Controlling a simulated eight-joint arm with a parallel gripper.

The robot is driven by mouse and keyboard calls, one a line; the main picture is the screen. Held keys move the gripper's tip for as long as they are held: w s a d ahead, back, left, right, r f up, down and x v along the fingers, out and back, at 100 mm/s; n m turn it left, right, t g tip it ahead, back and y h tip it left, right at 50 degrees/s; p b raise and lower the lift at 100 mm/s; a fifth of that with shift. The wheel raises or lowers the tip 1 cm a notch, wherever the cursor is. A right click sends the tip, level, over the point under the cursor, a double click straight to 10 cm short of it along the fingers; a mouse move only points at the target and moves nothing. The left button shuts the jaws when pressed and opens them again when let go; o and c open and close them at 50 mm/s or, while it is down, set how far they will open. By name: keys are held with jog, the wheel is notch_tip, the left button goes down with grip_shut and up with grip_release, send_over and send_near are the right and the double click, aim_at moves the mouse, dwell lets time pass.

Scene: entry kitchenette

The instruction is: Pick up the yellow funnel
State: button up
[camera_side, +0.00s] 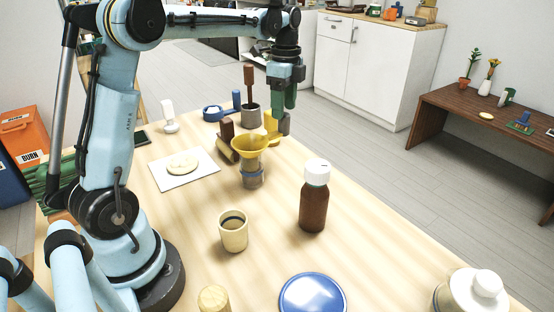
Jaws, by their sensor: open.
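The yellow funnel (249,146) is near the middle of the wooden table, its wide mouth facing up. Its lower part sits in or behind a small grey-banded holder (252,178); I cannot tell exactly how they join. My gripper (283,118) points down above the far side of the table, behind and to the right of the funnel. It is open. A yellow object (271,123) shows right beside its fingers, and I cannot tell whether they touch. The gripper is apart from the funnel in the picture.
A brown bottle with a white cap (314,197) stands right of the funnel. A beige cup (233,232) is in front. A white board (172,181) with a round pale piece lies left. A grey pot with a brown-handled tool (249,113) stands behind.

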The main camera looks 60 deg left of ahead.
jog(key=shift+s+f, duration=0.15)
jog(key=shift+f, duration=1.4)
